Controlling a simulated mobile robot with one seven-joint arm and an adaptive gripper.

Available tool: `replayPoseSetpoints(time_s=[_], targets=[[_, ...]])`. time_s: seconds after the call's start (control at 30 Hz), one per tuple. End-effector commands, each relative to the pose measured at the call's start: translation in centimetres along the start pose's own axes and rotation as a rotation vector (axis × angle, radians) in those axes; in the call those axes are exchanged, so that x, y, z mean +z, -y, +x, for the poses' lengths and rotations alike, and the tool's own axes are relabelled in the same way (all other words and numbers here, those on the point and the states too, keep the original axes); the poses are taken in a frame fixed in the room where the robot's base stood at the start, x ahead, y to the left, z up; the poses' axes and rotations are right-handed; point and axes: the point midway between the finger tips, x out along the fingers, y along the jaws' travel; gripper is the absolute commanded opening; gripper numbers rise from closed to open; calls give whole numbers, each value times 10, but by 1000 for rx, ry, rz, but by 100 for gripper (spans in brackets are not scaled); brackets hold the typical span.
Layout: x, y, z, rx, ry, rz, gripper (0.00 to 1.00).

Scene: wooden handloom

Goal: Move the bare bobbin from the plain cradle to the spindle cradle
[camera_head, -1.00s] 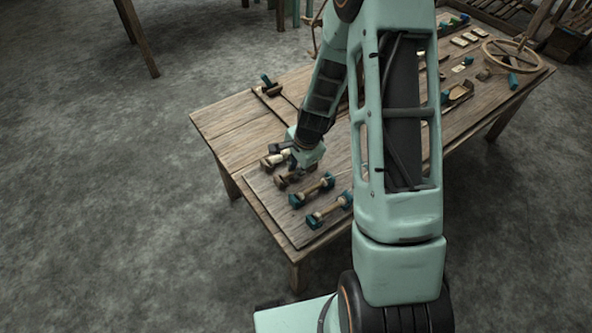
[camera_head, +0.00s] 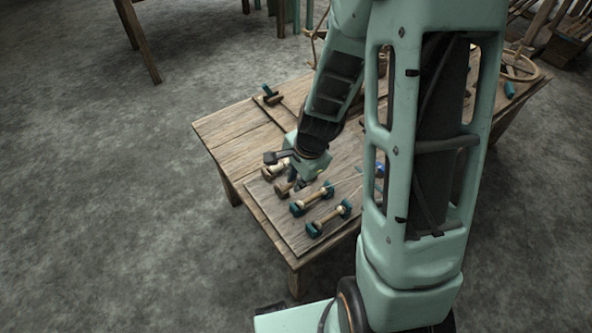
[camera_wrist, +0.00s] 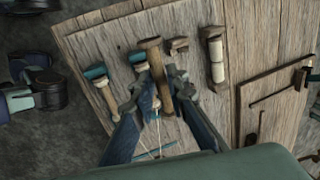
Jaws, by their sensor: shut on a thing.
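In the wrist view a bare brown wooden bobbin (camera_wrist: 155,68) stands between the fingers of my gripper (camera_wrist: 157,90), which is shut on it. It looks raised and off to the side of a small brown wooden cradle block (camera_wrist: 179,45), which looks empty. In the head view my gripper (camera_head: 303,180) is low over the board, and the held bobbin is mostly hidden behind it. Brown cradle wood (camera_head: 282,188) shows just left of the gripper. I cannot tell for certain which holder is the spindle cradle.
A pale-wound bobbin (camera_wrist: 216,58) lies to the right in the wrist view. Two teal-ended cradles with bobbins, a nearer one (camera_head: 330,220) and a farther one (camera_head: 311,200), are close to the gripper. A teal-and-brown fitting (camera_head: 270,95) stands at the table's far left. Bare tabletop (camera_head: 235,135) lies between.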

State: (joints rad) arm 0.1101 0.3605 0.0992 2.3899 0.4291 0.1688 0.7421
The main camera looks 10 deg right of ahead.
Motion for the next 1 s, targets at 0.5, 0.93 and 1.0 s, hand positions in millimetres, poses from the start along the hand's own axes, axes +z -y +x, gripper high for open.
replayPoseSetpoints(time_s=[0.5, 0.93, 1.0], targets=[[31, -36, -38, -1, 1, -8, 3], [17, -12, -79, 0, 93, -332, 3], [14, -7, -85, 0, 112, -408, 3]])
